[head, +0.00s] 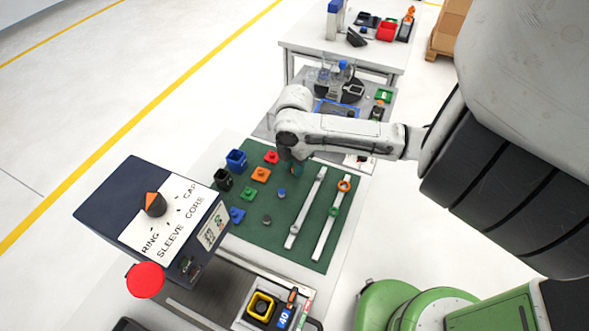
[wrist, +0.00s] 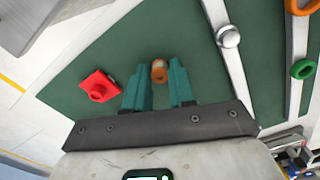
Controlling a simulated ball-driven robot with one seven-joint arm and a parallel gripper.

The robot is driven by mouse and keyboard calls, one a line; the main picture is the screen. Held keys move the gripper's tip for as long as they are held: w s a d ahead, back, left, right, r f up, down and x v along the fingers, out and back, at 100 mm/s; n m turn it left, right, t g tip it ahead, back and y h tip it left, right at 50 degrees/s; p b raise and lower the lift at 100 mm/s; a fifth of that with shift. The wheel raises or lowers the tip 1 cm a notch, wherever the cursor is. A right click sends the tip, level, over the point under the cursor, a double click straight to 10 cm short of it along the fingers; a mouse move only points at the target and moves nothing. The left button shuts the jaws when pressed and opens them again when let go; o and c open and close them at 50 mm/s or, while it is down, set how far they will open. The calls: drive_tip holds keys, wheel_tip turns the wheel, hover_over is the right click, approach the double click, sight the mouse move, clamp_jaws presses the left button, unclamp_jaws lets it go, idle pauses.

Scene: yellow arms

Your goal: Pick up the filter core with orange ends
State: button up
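The filter core (wrist: 158,71) shows in the wrist view as a small cylinder with an orange end and a paler part behind it. It lies between and just ahead of the tips of my gripper's teal fingers (wrist: 157,80). The fingers stand apart, with gaps visible beside the core, so my gripper is open. In the head view my gripper (head: 291,166) points down over the far part of the green mat (head: 255,222). The core cannot be made out there, as the gripper and wrist cover that spot.
A red square piece with a knob (wrist: 97,87) lies left of the fingers. Two white rails (head: 306,208) run along the mat's right side, with an orange ring (head: 344,185) on one. Blue, orange and black parts sit left; a dark labelled box (head: 151,217) stands nearer.

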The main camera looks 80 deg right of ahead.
clamp_jaws()
drive_tip(key=shift+r, duration=0.15)
